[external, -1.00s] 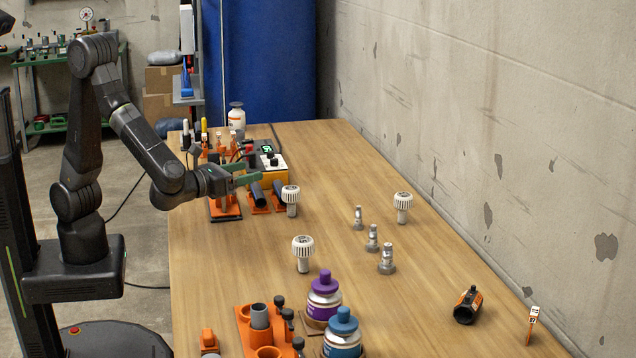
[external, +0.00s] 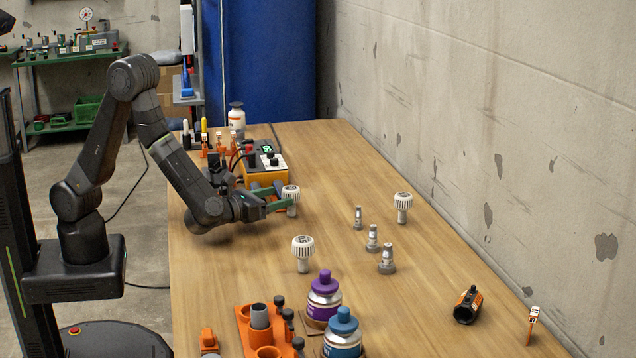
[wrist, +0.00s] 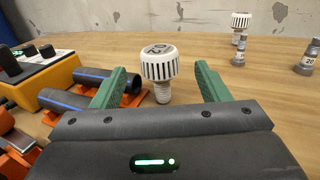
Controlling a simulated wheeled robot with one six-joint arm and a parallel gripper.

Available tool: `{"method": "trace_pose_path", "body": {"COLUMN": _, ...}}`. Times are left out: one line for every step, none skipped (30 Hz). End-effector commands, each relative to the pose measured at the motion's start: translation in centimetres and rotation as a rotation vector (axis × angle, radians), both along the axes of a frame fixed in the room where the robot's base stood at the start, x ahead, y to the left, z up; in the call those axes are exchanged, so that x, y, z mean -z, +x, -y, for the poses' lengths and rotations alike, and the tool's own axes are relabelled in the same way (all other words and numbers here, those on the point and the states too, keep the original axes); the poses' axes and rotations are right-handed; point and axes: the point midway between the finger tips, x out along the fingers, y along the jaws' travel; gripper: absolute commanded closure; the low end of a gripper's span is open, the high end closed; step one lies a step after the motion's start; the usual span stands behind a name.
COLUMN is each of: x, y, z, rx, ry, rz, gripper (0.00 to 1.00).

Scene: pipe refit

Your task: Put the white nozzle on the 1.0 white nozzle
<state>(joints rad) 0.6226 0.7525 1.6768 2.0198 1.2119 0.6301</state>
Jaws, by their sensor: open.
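Three white nozzles with ribbed caps and threaded stems stand upright on the table: one (external: 291,191) by my gripper, one (external: 302,246) nearer the camera and one (external: 403,201) to the right. My gripper (external: 285,200) is open, its green fingers level with the first nozzle. In the wrist view that nozzle (wrist: 158,64) stands between and just beyond the open fingertips, with dark marking on its cap that I cannot read surely. Another white nozzle shows at the back right of the wrist view (wrist: 240,20). None is held.
Three small grey fittings (external: 372,238) stand in a row on the right. Dark pipes in orange holders (wrist: 85,88) and a yellow box (external: 266,170) lie close left of the gripper. Purple (external: 324,296) and blue-capped (external: 342,334) bottles and an orange rack stand in front.

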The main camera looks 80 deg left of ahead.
Motion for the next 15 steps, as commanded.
{"method": "trace_pose_path", "body": {"x": 0.0, "y": 0.2, "z": -0.1, "rx": -0.001, "ry": 0.0, "rz": 0.001, "gripper": 0.31}}
{"method": "trace_pose_path", "body": {"x": 0.0, "y": 0.3, "z": -0.2, "rx": -0.001, "ry": 0.0, "rz": 0.001, "gripper": 0.31}}
{"method": "trace_pose_path", "body": {"x": 0.0, "y": 0.5, "z": -0.2, "rx": -0.001, "ry": 0.0, "rz": 0.001, "gripper": 0.31}}
{"method": "trace_pose_path", "body": {"x": 0.1, "y": 0.7, "z": -0.3, "rx": -0.001, "ry": 0.0, "rz": 0.001, "gripper": 0.31}}
{"method": "trace_pose_path", "body": {"x": 0.2, "y": 0.9, "z": -0.4, "rx": -0.001, "ry": 0.0, "rz": 0.001, "gripper": 0.31}}
{"method": "trace_pose_path", "body": {"x": 0.3, "y": 1.3, "z": -0.6, "rx": -0.002, "ry": 0.0, "rz": 0.0, "gripper": 0.31}}
{"method": "trace_pose_path", "body": {"x": 0.4, "y": 1.6, "z": -0.8, "rx": -0.002, "ry": 0.0, "rz": -0.001, "gripper": 0.31}}
{"method": "trace_pose_path", "body": {"x": 0.5, "y": 2.0, "z": -1.0, "rx": -0.003, "ry": 0.0, "rz": 0.0, "gripper": 0.31}}
{"method": "trace_pose_path", "body": {"x": 0.6, "y": 2.6, "z": -1.2, "rx": -0.003, "ry": 0.0, "rz": 0.0, "gripper": 0.31}}
{"method": "trace_pose_path", "body": {"x": 0.7, "y": 3.0, "z": -1.4, "rx": -0.003, "ry": 0.0, "rz": 0.0, "gripper": 0.31}}
{"method": "trace_pose_path", "body": {"x": 0.7, "y": 3.5, "z": -1.6, "rx": -0.003, "ry": -0.001, "rz": 0.0, "gripper": 0.31}}
{"method": "trace_pose_path", "body": {"x": 0.6, "y": 4.1, "z": -1.8, "rx": -0.003, "ry": -0.002, "rz": 0.001, "gripper": 0.31}}
{"method": "trace_pose_path", "body": {"x": 0.6, "y": 4.4, "z": -1.9, "rx": -0.002, "ry": -0.001, "rz": 0.0, "gripper": 0.31}}
{"method": "trace_pose_path", "body": {"x": 0.6, "y": 4.7, "z": -2.0, "rx": -0.002, "ry": -0.001, "rz": 0.001, "gripper": 0.31}}
{"method": "trace_pose_path", "body": {"x": 0.6, "y": 4.9, "z": -2.1, "rx": -0.001, "ry": 0.0, "rz": 0.001, "gripper": 0.31}}
